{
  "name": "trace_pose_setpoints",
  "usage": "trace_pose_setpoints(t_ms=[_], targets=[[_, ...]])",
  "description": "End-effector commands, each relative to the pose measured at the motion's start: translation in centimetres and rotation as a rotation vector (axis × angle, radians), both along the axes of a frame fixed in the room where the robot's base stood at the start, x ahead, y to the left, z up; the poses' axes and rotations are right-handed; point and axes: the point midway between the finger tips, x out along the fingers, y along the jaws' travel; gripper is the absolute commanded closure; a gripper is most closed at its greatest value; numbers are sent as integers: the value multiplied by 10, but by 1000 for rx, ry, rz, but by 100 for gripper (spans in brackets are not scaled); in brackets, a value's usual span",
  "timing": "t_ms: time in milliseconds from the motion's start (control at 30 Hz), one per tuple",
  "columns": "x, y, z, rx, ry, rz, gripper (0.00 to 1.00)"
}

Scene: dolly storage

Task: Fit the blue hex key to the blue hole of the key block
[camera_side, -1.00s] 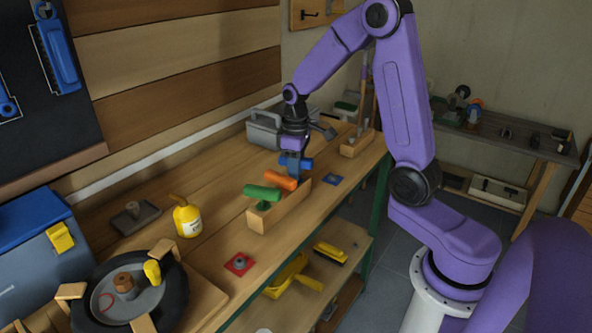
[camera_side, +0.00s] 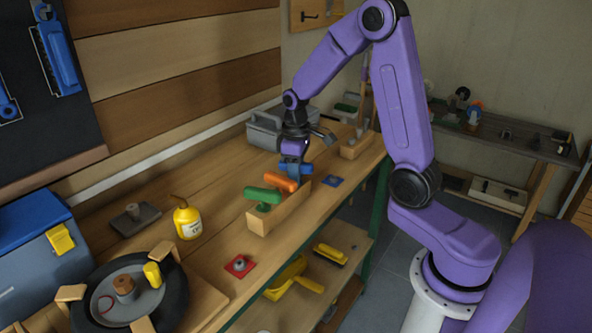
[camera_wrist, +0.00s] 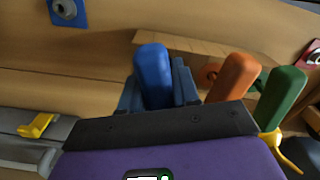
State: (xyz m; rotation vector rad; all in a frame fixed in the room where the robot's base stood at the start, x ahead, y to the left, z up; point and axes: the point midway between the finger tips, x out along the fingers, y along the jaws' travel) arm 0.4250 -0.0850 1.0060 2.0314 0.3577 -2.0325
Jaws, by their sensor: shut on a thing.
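The blue hex key (camera_side: 300,169) has a thick blue handle. My gripper (camera_side: 293,172) is shut on this handle, at the far end of the wooden key block (camera_side: 272,219). In the wrist view the blue handle (camera_wrist: 153,75) stands between my fingers (camera_wrist: 158,92). An orange hex key (camera_side: 281,181) and a green hex key (camera_side: 262,194) sit at the block, nearer the camera. The key block also shows in the wrist view (camera_wrist: 180,45). The blue key's shaft and the blue hole are hidden, so I cannot tell whether the shaft is in the block.
A blue square plate (camera_side: 333,181) with a grey round centre lies right of the block, and a red one (camera_side: 240,265) lies nearer. A yellow bottle (camera_side: 187,220) and a wheel (camera_side: 130,290) are at the left. A grey toolbox (camera_side: 265,130) stands behind my gripper.

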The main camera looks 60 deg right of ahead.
Motion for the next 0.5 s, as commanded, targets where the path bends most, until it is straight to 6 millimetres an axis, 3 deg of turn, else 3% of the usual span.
trace_pose_setpoints(t_ms=[333, 367, 400, 433, 500], targets=[[0, 0, -1, 0, 0, 0, 100], [0, 0, -1, 0, 0, 0, 60], [0, 0, -1, 0, -1, 0, 47], [0, 0, -1, 0, 0, 0, 40], [0, 0, -1, 0, -1, 0, 40]])
